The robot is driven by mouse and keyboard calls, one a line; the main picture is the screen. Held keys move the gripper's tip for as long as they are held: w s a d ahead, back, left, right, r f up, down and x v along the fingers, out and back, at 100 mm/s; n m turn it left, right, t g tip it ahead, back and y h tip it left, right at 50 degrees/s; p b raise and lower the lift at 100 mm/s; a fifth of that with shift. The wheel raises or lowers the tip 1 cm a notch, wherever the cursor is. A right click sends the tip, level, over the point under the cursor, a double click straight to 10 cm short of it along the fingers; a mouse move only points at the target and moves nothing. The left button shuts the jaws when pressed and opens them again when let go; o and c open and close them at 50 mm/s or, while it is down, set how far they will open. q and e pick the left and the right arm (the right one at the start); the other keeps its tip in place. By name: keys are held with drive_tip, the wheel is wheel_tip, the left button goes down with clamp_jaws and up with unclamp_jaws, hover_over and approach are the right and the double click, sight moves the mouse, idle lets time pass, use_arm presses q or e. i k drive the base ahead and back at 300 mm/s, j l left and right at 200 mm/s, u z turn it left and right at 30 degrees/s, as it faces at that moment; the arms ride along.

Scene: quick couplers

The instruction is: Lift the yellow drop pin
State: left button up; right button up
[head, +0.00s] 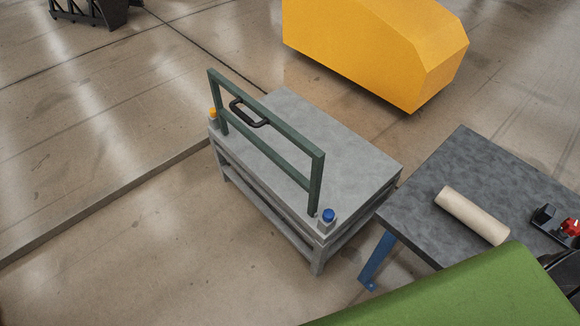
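The yellow drop pin (213,112) is a small yellow-topped piece at the far left corner of a grey stand (350,150). It sits at the left foot of a dark green upright frame (318,165) with a black handle (248,114). A similar blue-topped pin (328,216) sits at the near right corner, by the frame's other foot. The lower part of the yellow pin is small and hard to make out. I cannot make out either gripper in the head view.
A dark grey table (450,165) with blue legs stands right, bearing a beige cylinder (471,215) and a red-and-black item (570,228). A large yellow block (375,45) stands behind. A green surface (460,295) fills the lower right. Floor left of the stand is clear.

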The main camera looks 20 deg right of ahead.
sight(213, 111)
drive_tip(key=i+j+z, duration=0.1)
drive_tip(key=i+j, duration=0.2)
drive_tip(key=i, duration=0.15)
drive_tip(key=i+j, duration=0.35)
drive_tip(key=i+z, duration=0.05)
drive_tip(key=i, duration=0.05)
